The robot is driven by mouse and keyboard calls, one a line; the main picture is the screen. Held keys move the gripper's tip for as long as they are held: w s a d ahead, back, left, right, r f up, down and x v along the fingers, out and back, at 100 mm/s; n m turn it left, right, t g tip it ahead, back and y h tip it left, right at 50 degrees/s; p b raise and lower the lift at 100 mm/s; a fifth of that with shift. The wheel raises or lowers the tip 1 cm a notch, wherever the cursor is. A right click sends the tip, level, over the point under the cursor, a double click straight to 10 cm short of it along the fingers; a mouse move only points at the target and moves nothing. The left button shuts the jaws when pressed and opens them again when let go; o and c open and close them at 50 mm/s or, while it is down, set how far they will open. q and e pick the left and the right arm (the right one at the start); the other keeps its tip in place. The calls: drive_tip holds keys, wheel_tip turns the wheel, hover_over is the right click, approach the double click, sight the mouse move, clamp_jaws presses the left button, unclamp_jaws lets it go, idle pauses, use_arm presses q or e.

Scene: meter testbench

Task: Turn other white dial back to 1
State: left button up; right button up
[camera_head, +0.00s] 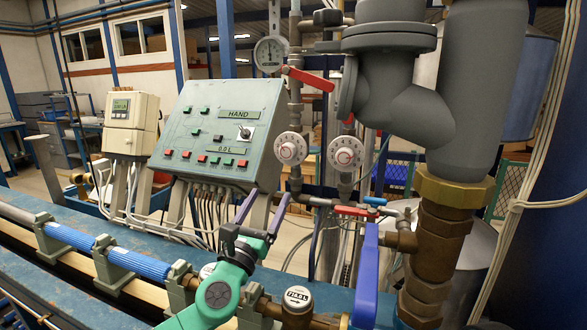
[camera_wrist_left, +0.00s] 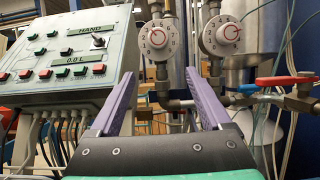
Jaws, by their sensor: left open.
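Two white round dials with numbers and red centre marks sit side by side on vertical pipes. The left white dial (camera_head: 291,149) and the right white dial (camera_head: 345,154) show in the head view. In the left wrist view the left dial (camera_wrist_left: 155,40) and the right dial (camera_wrist_left: 222,35) stand above and beyond the gripper. My right gripper is not in view.
A grey-green control panel (camera_head: 217,130) with buttons stands left of the dials. A red lever (camera_head: 312,80) lies above them; a red-handled valve (camera_head: 350,211) and blue lever (camera_head: 367,275) are below. A thick grey pipe (camera_head: 470,90) stands at right.

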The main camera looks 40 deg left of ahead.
use_arm(q)
wheel_tip(320, 180, up, 3)
drive_tip(key=p, duration=0.3)
approach(286, 155)
drive_tip(key=x, duration=0.4)
drive_tip(key=shift+w+a+r+y, duration=0.15)
drive_tip(key=shift+w+a+r, duration=0.1)
drive_tip(key=shift+w, duration=0.25)
drive_tip(key=shift+w+a+r+y, duration=0.15)
drive_tip(key=shift+w+a+r, duration=0.1)
drive_tip(key=shift+w, duration=0.3)
drive_tip(key=shift+w+a+r+p, duration=0.15)
drive_tip(key=shift+w+r+p, duration=0.1)
drive_tip(key=shift+p, duration=0.15)
drive_tip(key=shift+w+r, duration=0.2)
drive_tip(key=shift+w, duration=0.35)
drive_tip(key=shift+w+a+f, duration=0.1)
drive_tip(key=shift+w+f, duration=0.05)
drive_tip(key=shift+w, duration=0.15)
drive_tip(key=shift+s, duration=0.1)
clamp_jaws()
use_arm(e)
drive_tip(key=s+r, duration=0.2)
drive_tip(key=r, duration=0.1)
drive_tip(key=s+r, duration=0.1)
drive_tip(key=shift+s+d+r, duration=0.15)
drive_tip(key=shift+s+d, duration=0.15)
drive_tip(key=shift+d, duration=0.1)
